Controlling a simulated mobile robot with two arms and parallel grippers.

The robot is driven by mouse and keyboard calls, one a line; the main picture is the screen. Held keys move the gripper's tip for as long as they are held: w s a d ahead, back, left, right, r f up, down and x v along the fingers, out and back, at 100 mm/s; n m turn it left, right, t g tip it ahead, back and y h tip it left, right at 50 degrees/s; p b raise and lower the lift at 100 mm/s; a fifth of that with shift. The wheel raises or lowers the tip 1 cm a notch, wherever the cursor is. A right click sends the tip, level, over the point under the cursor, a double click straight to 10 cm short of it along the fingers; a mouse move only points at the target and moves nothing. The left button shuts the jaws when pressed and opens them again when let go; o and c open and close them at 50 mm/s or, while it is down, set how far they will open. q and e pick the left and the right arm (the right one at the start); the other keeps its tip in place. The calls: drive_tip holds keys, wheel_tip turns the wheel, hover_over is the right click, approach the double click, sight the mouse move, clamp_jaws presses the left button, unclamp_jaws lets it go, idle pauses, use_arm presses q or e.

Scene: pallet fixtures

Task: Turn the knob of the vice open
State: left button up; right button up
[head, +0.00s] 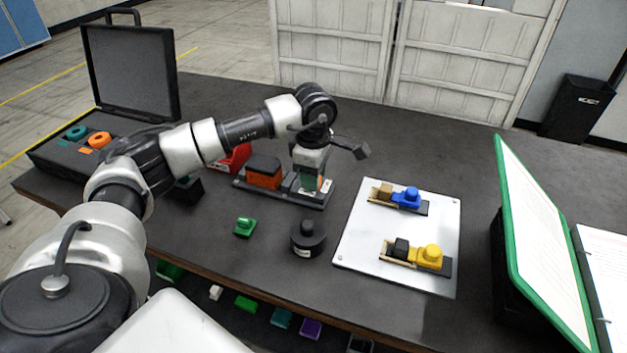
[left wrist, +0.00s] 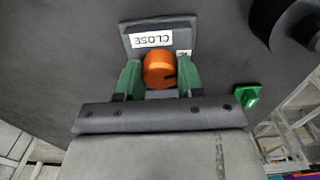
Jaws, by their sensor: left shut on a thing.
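The vice (head: 263,178) stands in the middle of the table in the head view, with a dark base and an orange block. My left gripper (head: 309,183) points down at the vice's right end. In the left wrist view the vice's round orange knob (left wrist: 158,69) sits between the two green fingers of my left gripper (left wrist: 159,76), which is shut on it. A white label reading CLOSE (left wrist: 151,39) is on the plate beside the knob. A second label is partly hidden by the knob and a finger. The knob is hidden in the head view. My right gripper is not in view.
A green part (head: 245,227) and a black cylinder (head: 308,238) stand in front of the vice. A white board (head: 374,244) with blue and yellow fixtures lies to the right, beside a green-edged binder (head: 540,240). An open case (head: 128,75) is at the left.

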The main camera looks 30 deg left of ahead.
use_arm(q)
drive_tip(key=shift+r+m+b, duration=0.1)
drive_tip(key=shift+m+b, duration=0.55)
drive_tip(key=shift+m, duration=0.85)
drive_tip(key=o, duration=0.9)
drive_tip(key=shift+o, duration=0.2)
wheel_tip(320, 180, up, 11)
drive_tip(key=shift+b, duration=0.45)
